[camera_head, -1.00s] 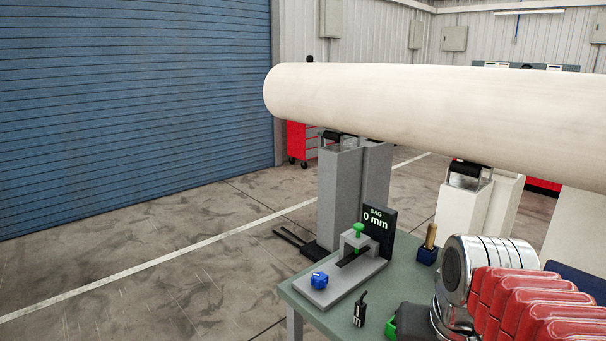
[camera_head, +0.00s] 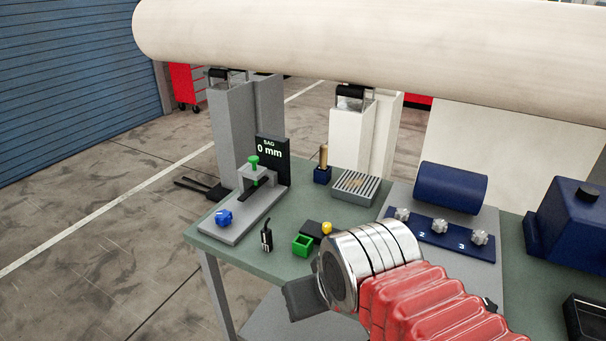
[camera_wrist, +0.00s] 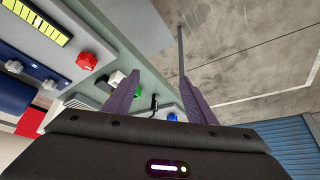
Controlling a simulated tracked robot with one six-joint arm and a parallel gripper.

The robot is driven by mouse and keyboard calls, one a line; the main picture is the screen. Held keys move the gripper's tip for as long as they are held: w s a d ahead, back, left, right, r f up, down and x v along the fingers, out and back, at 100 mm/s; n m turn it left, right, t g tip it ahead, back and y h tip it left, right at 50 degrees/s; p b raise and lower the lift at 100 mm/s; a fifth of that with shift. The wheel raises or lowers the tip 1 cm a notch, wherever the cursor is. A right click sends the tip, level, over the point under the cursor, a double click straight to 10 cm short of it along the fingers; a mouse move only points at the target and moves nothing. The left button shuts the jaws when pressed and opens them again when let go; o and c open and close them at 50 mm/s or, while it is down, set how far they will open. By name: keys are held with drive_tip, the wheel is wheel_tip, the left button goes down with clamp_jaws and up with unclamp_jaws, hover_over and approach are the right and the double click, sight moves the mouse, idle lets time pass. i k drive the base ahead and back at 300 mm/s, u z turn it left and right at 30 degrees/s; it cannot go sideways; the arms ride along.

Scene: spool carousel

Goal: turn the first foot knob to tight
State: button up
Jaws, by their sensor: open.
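The leftmost, presumably the first foot knob (camera_head: 402,214), has no legible number. Which way it is set cannot be told. My gripper (camera_wrist: 160,86) is open and empty, its two purple fingers apart. In the head view its dark end points to the lower left, in front of the table and apart from the knobs. Two silvery knobs (camera_wrist: 50,84) show at the left of the wrist view, outside the fingers.
The green table (camera_head: 240,258) bears a grey fixture with a blue knob (camera_head: 223,217), a 0 mm sag display (camera_head: 272,158), a green box (camera_head: 302,244) and a slatted block (camera_head: 356,187). A large pale cylinder (camera_head: 380,45) spans above. Floor at left is clear.

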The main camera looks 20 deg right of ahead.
sight(403, 215)
drive_tip(key=z, duration=0.7)
drive_tip(key=k, duration=0.95)
drive_tip(key=z, duration=0.45)
drive_tip(key=i, duration=1)
drive_tip(key=u, duration=0.05)
